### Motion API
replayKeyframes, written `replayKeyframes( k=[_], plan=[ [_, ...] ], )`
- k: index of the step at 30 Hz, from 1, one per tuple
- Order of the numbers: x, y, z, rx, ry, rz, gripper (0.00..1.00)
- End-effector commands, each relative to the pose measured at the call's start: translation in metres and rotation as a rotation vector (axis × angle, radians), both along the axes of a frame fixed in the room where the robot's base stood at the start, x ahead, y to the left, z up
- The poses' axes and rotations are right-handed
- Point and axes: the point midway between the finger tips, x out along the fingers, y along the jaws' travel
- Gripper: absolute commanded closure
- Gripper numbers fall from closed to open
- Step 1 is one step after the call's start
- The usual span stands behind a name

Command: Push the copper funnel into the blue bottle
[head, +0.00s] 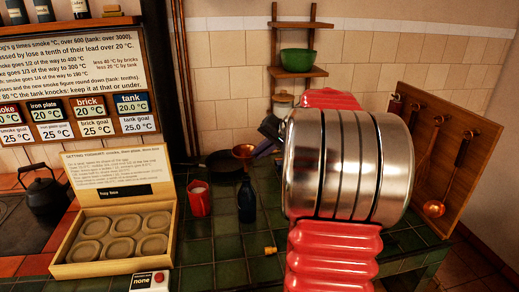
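The copper funnel (243,151) is above the dark blue bottle (246,203), its wide mouth up, roughly in line with the bottle's neck. The bottle stands upright on the green tiles. I cannot tell whether the spout is in the bottle's mouth or just above it. My gripper (262,147), dark and partly hidden behind my silver and red arm, reaches in from the right. Its tips meet the funnel's right side and appear shut on it.
A red cup (198,199) stands close left of the bottle. A black pan (224,163) lies behind. A tray box (115,240) with round moulds is at left, a kettle (43,190) beyond. A small brass piece (270,250) lies on the front tiles.

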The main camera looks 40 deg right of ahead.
Motion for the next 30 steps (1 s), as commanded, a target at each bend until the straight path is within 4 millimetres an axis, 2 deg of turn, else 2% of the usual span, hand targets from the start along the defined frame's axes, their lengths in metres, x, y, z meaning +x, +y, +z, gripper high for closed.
replayKeyframes(
  k=[8, 30],
  plan=[
    [0.000, 0.001, -0.014, 0.001, 0.000, 0.001, 1.00],
    [0.000, 0.001, -0.014, -0.001, 0.000, 0.002, 1.00]
  ],
)
